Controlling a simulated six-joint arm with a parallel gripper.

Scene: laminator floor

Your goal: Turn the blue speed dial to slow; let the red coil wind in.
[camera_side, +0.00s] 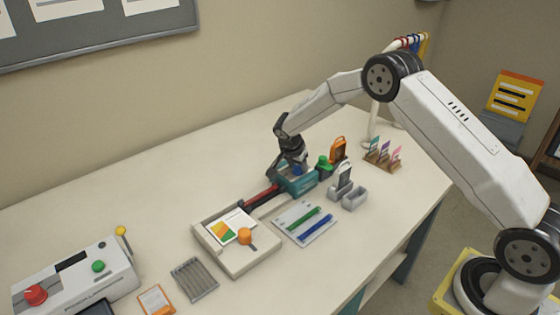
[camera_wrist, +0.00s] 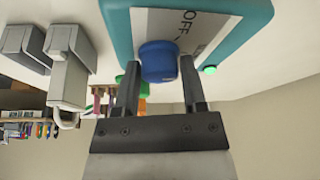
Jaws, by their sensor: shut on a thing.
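The blue speed dial (camera_wrist: 158,62) stands on the face of a teal machine (camera_wrist: 245,12), with a pale plate marked "OFF" beside it. My gripper (camera_wrist: 160,76) is shut on the dial, one finger on each side. In the side view my gripper (camera_side: 293,164) points down at the teal machine (camera_side: 300,185), and only a little of the blue dial shows under the fingers. A red length (camera_side: 262,197), which looks like the red coil, lies between the teal machine and a cream tray. Its windings are too small to make out.
The cream tray (camera_side: 255,262) holds a printed card and an orange knob. Green and blue pens lie on a pale mat (camera_side: 285,232). Grey holders (camera_side: 354,199), an orange-topped item (camera_side: 338,148) and a card rack (camera_side: 382,162) stand close by on the right. The table behind is clear.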

